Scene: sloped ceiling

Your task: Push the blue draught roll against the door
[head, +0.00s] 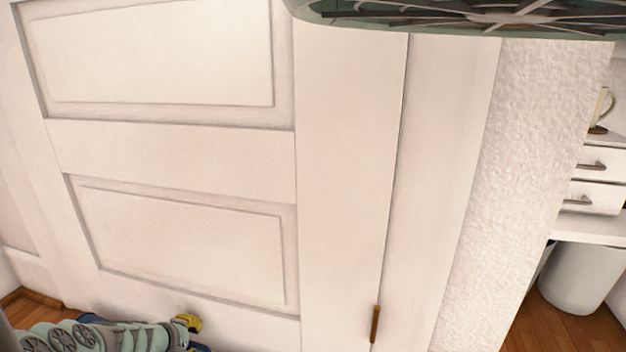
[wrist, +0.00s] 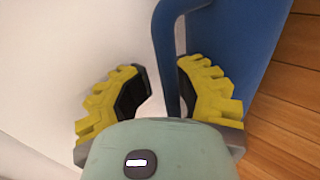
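The blue draught roll (wrist: 240,45) shows in the wrist view as a long blue shape running between a pale surface on the left and the floor. A thin blue band (wrist: 165,50) curves from it down between my fingers. My gripper (wrist: 163,78) is open around this band, with its yellow fingers apart; the left finger does not touch it. In the head view my gripper (head: 188,324) is low, close to the foot of the white panelled door (head: 185,240). Only small bits of blue (head: 200,348) show there; my arm and the frame edge hide the rest.
Wooden floor (wrist: 285,105) is clear to the right in the wrist view. In the head view a textured wall (head: 520,120) stands right of the door frame. Beyond it are white drawers (head: 592,180) and a pale bin (head: 578,278).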

